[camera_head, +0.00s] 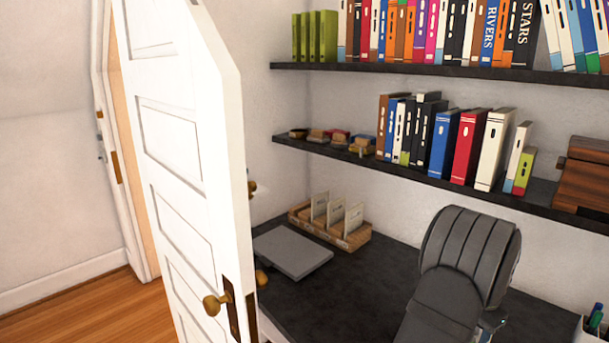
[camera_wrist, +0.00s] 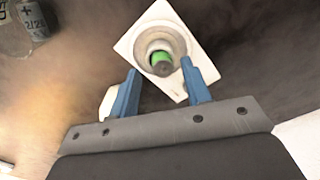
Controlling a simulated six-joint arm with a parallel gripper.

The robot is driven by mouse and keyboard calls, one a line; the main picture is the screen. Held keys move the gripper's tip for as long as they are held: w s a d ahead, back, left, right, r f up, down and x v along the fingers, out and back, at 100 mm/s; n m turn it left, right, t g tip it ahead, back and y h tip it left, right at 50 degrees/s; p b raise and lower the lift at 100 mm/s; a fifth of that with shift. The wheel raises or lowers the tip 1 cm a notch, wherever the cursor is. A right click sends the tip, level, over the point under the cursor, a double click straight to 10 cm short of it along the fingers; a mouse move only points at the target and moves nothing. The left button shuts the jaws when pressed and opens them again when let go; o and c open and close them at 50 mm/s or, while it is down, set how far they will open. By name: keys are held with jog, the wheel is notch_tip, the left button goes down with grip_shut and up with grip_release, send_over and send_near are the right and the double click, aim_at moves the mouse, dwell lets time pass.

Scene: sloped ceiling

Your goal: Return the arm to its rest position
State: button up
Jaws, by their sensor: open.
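My gripper (camera_wrist: 159,68) has two blue fingers that stand apart, with a clear gap between them. Beyond the fingertips is a white square-based piece (camera_wrist: 178,22) with a round grey cup and a green centre (camera_wrist: 162,62). It lies on a dark surface, and the fingers do not close on it. A white piece also shows beside the left finger (camera_wrist: 108,103), partly hidden. I cannot make out the fingers in the head view.
A white door (camera_head: 185,130) with a brass knob (camera_head: 213,305) stands open at left. The dark desk (camera_head: 360,285) carries a grey flat slab (camera_head: 290,252) and a file holder (camera_head: 345,240). Book-filled shelves (camera_head: 400,171) hang above. A cylinder (camera_wrist: 33,20) lies at upper left in the wrist view.

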jog(key=shift+f, duration=0.95)
jog(key=shift+r, duration=2.15)
